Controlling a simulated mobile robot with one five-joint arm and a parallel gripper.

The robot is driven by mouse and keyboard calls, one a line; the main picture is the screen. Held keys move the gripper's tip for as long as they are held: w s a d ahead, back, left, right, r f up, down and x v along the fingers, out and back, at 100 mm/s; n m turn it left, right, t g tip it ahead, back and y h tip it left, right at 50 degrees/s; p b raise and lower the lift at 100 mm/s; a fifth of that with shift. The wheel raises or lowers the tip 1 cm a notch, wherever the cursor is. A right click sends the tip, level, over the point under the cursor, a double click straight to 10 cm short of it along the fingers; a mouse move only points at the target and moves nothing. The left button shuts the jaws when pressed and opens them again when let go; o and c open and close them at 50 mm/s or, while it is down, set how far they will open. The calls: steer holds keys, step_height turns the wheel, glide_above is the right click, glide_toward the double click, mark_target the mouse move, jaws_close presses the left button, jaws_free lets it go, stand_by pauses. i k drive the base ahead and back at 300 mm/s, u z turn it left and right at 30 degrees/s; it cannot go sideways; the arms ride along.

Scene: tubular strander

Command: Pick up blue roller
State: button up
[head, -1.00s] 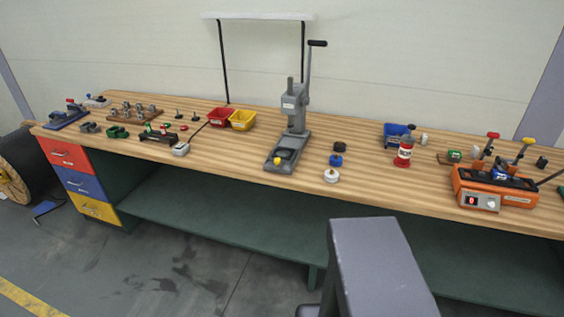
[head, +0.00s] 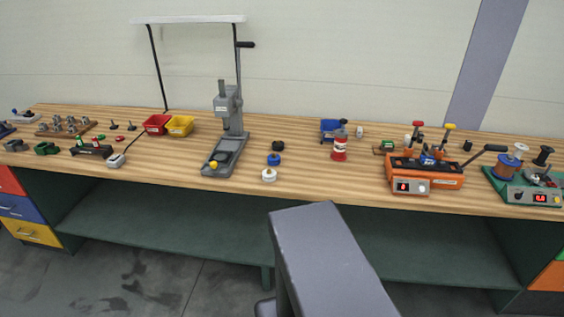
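The blue roller (head: 274,159) is a small round piece standing on the wooden workbench (head: 310,185), near the middle of the head view. A black roller (head: 278,146) stands just behind it and a white roller (head: 269,175) just in front. Nothing covers the blue roller. My gripper is out of view. A grey block-like part of my own body shows at the bottom centre, in front of the bench.
A grey lever press (head: 227,125) stands left of the rollers. A red-and-white bottle (head: 339,146), a blue bin (head: 331,130) and an orange machine (head: 425,174) stand to the right. Red (head: 157,124) and yellow bins (head: 180,126) sit further left. The bench is clear around the rollers.

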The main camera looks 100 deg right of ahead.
mark_target(271, 161)
steer(key=u, duration=0.05)
steer(key=k, duration=2.1)
steer(key=z, duration=1.35)
steer(key=i, duration=1.65)
steer(key=z, duration=0.05)
